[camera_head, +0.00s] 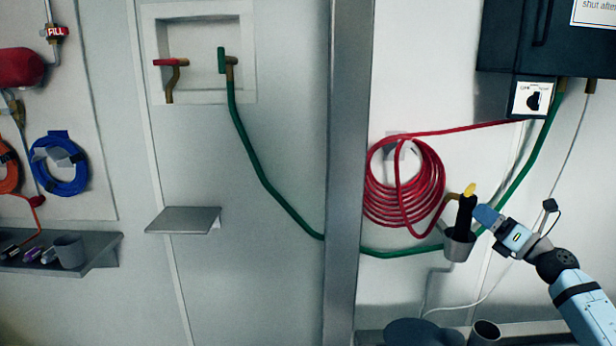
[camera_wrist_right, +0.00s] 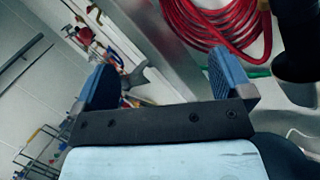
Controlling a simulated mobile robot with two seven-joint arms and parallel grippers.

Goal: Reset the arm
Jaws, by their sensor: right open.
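My right arm comes in from the lower right in the head view. Its gripper (camera_head: 484,212) is beside a black nozzle (camera_head: 465,212) with a yellow tip, which stands in a small grey cup holder (camera_head: 459,246) on the wall. In the right wrist view the two blue fingers of the right gripper (camera_wrist_right: 168,88) are spread wide, with nothing between them. A dark shape (camera_wrist_right: 296,40), perhaps the nozzle, is at the upper right of that view, outside the fingers. My left gripper is not in the head view.
A coiled red hose (camera_head: 404,185) hangs left of the nozzle. A dark cabinet (camera_head: 548,40) is above the arm. A grey post (camera_head: 347,170) stands mid-picture. A green hose (camera_head: 262,178) runs along the wall. A small empty shelf (camera_head: 184,219) is left of the post.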

